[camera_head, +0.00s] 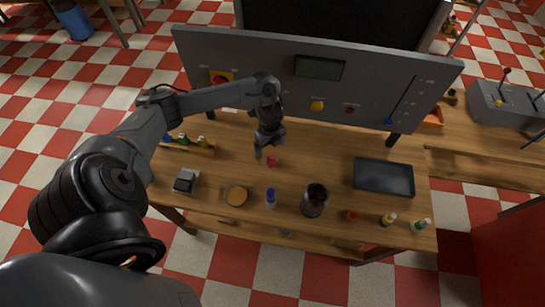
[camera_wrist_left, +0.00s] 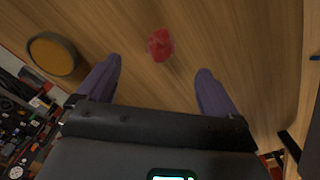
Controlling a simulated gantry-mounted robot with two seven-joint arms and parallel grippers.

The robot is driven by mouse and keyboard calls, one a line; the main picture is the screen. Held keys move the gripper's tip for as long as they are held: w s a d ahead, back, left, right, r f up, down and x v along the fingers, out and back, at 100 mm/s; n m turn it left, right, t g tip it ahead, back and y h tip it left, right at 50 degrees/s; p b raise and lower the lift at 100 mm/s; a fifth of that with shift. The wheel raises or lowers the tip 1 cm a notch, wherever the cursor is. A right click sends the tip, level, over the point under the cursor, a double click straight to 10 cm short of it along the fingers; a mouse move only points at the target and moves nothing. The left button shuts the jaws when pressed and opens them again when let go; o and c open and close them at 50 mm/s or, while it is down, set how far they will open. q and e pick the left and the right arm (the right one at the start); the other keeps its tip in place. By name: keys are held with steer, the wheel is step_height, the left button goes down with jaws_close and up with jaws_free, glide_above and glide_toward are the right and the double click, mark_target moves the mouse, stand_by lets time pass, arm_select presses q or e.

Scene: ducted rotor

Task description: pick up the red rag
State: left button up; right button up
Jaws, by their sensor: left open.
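The red rag (camera_head: 271,161) is a small crumpled red lump lying on the wooden table, near its middle. My left gripper (camera_head: 264,151) hangs over the table just beside the rag in the head view. In the left wrist view the rag (camera_wrist_left: 160,45) lies ahead of the open fingers, roughly centred between them and touching neither. The left gripper (camera_wrist_left: 157,85) is open and empty. My right gripper does not show in either view.
A round tan-topped disc (camera_head: 237,196), a blue-capped bottle (camera_head: 270,197) and a dark cylindrical container (camera_head: 314,200) stand in front of the rag. A dark tray (camera_head: 384,176) lies to the right. A grey panel (camera_head: 320,85) rises behind. Table between rag and tray is clear.

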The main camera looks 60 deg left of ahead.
mark_target(272, 157)
arm_select(q)
steer(key=f, duration=0.2)
steer(key=shift+s+d+f, duration=0.15)
steer(key=shift+d+f, duration=0.05)
steer(key=shift+f, duration=0.1)
steer(key=shift+w+d+f, duration=0.1)
steer(key=shift+w+f, duration=0.05)
steer(key=shift+f, duration=1.2)
steer(key=shift+w+f, duration=0.1)
steer(key=shift+f, duration=1.55)
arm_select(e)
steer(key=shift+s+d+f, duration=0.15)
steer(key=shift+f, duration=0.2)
arm_select(q)
steer(key=shift+c, duration=0.3)
steer(key=c, duration=1.1)
steer(key=shift+o, duration=0.2)
steer(key=shift+r, duration=0.1)
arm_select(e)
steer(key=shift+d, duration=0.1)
